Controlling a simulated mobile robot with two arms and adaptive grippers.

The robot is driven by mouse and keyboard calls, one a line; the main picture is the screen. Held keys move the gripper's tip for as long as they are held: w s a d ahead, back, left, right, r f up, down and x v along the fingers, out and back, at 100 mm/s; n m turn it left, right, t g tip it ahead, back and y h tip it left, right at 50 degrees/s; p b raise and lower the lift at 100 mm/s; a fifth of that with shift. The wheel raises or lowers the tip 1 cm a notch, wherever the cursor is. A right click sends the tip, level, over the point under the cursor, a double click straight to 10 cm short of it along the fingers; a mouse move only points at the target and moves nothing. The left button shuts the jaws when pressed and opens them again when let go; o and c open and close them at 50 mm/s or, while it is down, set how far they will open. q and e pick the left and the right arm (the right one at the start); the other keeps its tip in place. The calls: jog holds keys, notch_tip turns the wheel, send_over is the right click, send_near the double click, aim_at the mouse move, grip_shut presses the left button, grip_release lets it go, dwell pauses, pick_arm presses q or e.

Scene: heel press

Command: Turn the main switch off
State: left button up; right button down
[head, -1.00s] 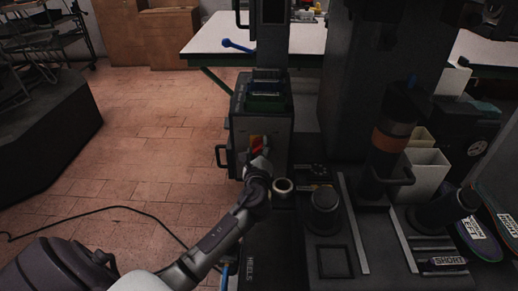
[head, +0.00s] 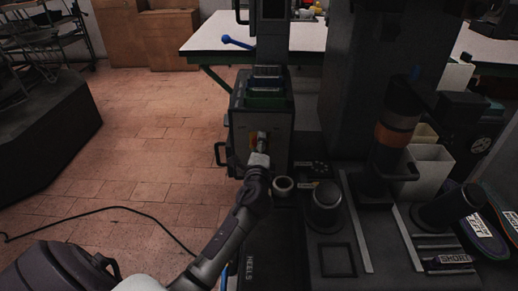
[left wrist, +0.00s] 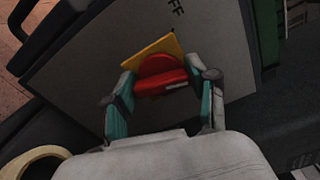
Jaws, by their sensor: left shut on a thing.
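The main switch is a red knob (left wrist: 163,76) on a yellow plate (left wrist: 150,50), on the grey front of a control box (head: 274,132). My left gripper (left wrist: 158,82) is shut on the red knob, with one teal-padded finger on each side. In the head view my left gripper (head: 262,140) reaches up to the box front. It hides most of the knob there, and only a bit of yellow shows. Part of a word ending in "FF" is printed on the panel above the plate in the left wrist view. My right gripper is not in view.
A dark handle (head: 220,155) sticks out from the box's left side. A pale ring (head: 283,185) and a dark round post (head: 324,199) stand close to the right of my left arm. The press column (head: 367,95) rises behind. The tiled floor at left is open, with a cable (head: 130,209).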

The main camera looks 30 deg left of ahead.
aim_at(259, 113)
pick_arm(q)
jog(key=n, duration=0.2)
jog(key=n+b, duration=0.1)
jog(key=n, duration=0.2)
jog(key=n+b, duration=0.1)
jog(key=n, duration=0.1)
jog(key=shift+f, duration=0.3)
jog(key=shift+n+b, duration=0.5)
jog(key=shift+n, duration=1.9)
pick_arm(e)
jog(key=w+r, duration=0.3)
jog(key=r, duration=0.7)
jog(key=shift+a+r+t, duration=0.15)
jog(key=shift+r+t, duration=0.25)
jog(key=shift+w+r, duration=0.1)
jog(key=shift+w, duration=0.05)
pick_arm(q)
jog(key=o, duration=1.2)
jog(key=shift+c, duration=0.2)
jog(key=shift+r, duration=0.1)
notch_tip(259, 113, up, 9)
jog(key=shift+s+r, duration=0.1)
jog(key=shift+r, duration=0.4)
